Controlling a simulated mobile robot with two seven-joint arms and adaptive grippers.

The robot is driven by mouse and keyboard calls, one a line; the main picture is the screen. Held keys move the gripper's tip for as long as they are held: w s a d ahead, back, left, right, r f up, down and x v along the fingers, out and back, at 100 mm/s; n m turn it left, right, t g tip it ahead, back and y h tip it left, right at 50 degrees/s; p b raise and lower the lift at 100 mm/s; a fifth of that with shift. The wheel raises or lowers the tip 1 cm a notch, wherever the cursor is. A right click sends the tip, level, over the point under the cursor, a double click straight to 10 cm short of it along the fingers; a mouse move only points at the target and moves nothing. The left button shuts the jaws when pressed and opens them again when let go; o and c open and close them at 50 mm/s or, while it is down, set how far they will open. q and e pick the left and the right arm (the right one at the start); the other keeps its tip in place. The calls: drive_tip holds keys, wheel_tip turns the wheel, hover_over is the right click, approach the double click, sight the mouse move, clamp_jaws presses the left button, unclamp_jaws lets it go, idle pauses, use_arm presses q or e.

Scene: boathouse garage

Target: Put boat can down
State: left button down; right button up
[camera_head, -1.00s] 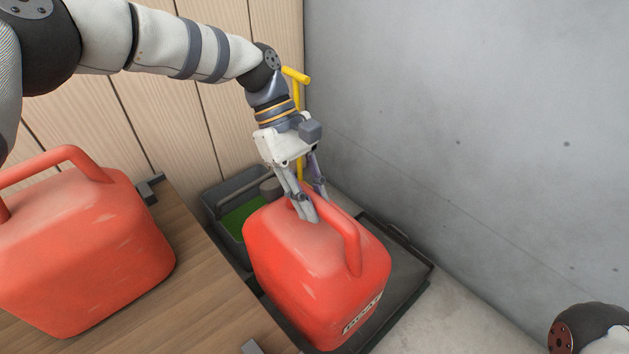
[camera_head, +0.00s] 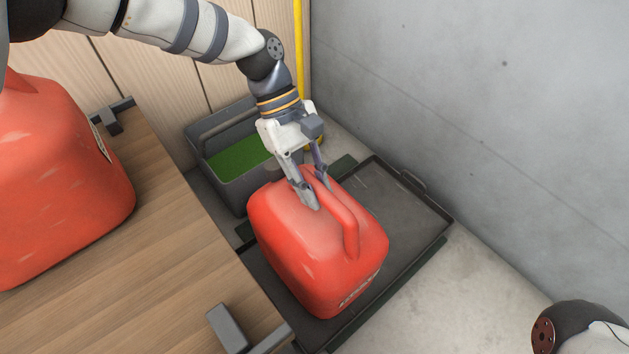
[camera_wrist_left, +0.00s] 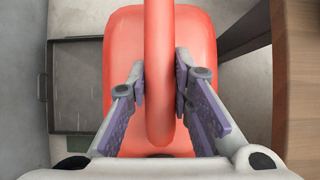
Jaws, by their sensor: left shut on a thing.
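The boat can (camera_head: 300,250) is a red jerry can with a top handle and a label low on its front side. My left gripper (camera_head: 313,191) is shut on its handle from above. In the left wrist view the handle of the boat can (camera_wrist_left: 159,70) runs between the purple-padded fingers (camera_wrist_left: 161,95). The can appears upright over the black tray (camera_head: 408,215) on the floor. I cannot tell whether its base touches the tray. My right gripper is not in view; only part of my right arm shows at the lower right.
A second red can (camera_head: 60,180) stands on the wooden bench (camera_head: 150,275) at left. A grey caddy (camera_head: 215,170) with a green inside stands behind the tray. The grey wall (camera_head: 470,110) bounds the right side. Bare tray shows right of the held can.

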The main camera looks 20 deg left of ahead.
use_arm(q)
drive_tip(key=shift+d+r, duration=0.1)
drive_tip(key=shift+r, duration=0.15)
drive_tip(key=shift+f+b, duration=0.65)
drive_tip(key=shift+f, duration=2.1)
drive_tip(key=shift+f, duration=0.65)
drive_tip(key=shift+f+b, duration=0.2)
drive_tip(key=shift+b, duration=0.1)
drive_tip(key=c, duration=1.3)
unclamp_jaws()
drive_tip(key=shift+c, duration=0.2)
drive_tip(key=shift+f, duration=0.15)
